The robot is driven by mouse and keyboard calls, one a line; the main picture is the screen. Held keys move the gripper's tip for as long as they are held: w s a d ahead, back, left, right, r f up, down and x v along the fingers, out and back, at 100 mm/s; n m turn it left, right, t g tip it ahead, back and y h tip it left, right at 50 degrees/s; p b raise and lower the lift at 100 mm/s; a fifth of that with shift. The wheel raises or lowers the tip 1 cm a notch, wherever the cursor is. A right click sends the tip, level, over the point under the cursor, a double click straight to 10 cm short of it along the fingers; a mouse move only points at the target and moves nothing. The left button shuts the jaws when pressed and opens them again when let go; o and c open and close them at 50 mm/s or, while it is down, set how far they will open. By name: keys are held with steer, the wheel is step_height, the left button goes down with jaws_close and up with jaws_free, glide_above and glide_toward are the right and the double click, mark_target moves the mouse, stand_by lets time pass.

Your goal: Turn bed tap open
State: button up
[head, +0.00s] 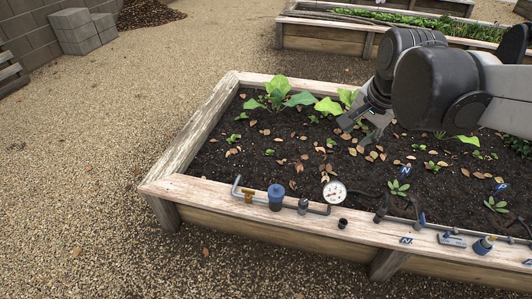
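Plumbing runs along the front plank of the near raised bed (205,190). At its left are a bent grey pipe (236,187), a brass-coloured fitting (249,197), a blue-capped cylinder (275,198) and a round white gauge (334,192). Farther right are a grey pipe with a blue part (421,220) and a blue-and-grey fitting (484,245). I cannot tell for sure which part is the bed tap. My gripper (359,130) hangs over the soil behind the gauge, apart from the plumbing. Its fingers look spread and empty.
Dark soil (225,160) with leafy plants (277,95) and dry leaves fills the bed. A small black cup (342,223) stands on the front plank. Another raised bed (325,37) lies behind. Grey blocks (82,32) stand back left. The gravel (100,130) at left is clear.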

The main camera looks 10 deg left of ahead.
steer(key=w+a+f+m+g+b, duration=0.1)
steer(key=w+a+f+m+b, duration=0.15)
steer(key=w+a+f, duration=0.45)
steer(key=m+g+h+b, duration=0.1)
steer(key=m+g+b, duration=0.2)
steer(key=m, duration=0.6)
glide_above(251, 191)
step_height(251, 191, down, 29)
step_height(251, 191, down, 13)
steer(key=b, duration=0.3)
steer(key=shift+a, duration=0.1)
jaws_close()
